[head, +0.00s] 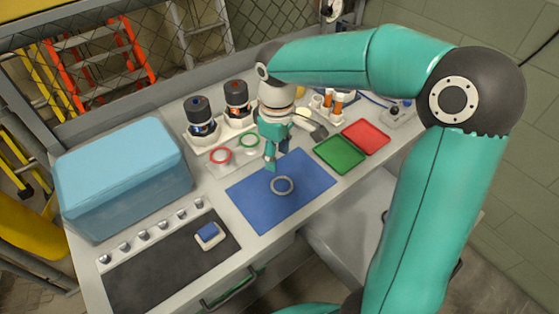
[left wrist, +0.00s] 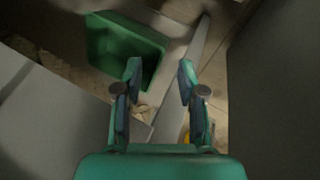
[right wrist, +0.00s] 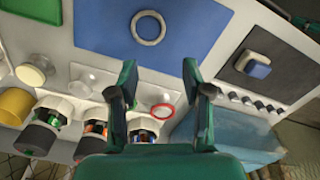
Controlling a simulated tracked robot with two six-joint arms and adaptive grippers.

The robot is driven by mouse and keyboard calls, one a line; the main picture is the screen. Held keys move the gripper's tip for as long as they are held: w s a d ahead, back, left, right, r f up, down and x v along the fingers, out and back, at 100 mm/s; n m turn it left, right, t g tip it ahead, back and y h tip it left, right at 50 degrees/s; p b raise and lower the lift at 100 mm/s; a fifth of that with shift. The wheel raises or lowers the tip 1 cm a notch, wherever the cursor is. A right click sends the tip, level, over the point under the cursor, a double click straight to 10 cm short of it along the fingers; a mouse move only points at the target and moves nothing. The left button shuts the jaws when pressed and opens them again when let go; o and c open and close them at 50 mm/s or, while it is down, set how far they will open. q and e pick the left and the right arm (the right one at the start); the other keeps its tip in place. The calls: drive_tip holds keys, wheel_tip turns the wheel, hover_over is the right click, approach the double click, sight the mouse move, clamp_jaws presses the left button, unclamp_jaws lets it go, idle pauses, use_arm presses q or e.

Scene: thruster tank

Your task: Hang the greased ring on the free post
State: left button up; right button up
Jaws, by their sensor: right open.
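A pale grey ring (head: 282,185) lies flat on the blue mat (head: 305,170); the ring also shows in the right wrist view (right wrist: 148,28). No grease can be made out on it. My right gripper (head: 271,163) is above the far side of the mat, beside the ring and apart from it. In the right wrist view its fingers (right wrist: 158,78) are spread and empty. My left gripper (left wrist: 159,68) is open and empty in the left wrist view, away from the bench top. I cannot tell which post is the free one.
A red ring (head: 220,156) and a green ring (head: 250,141) are behind the mat, near dark-capped thrusters (head: 199,112). A green tray (head: 340,154) and a red tray (head: 366,137) are to the right. A blue cooler box (head: 122,175) and dark mat (head: 165,272) are left.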

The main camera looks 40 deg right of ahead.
drive_tip(key=o, duration=0.6)
drive_tip(key=shift+m, duration=0.3)
drive_tip(key=r, duration=0.1)
drive_tip(key=d+r+b, duration=0.1)
drive_tip(key=r+b, duration=0.1)
drive_tip(key=shift+w+d+r, duration=0.2)
drive_tip(key=shift+d+r, duration=0.1)
drive_tip(key=shift+r, duration=0.05)
hover_over(282, 187)
wheel_tip(282, 187, down, 11)
drive_tip(key=shift+f, duration=0.1)
drive_tip(key=shift+w+d+f+p, duration=0.1)
drive_tip(key=shift+f+p, duration=0.2)
drive_tip(key=shift+f, duration=2.3)
drive_tip(key=shift+f+b, duration=0.2)
drive_tip(key=shift+b, duration=0.1)
drive_tip(key=c, duration=0.9)
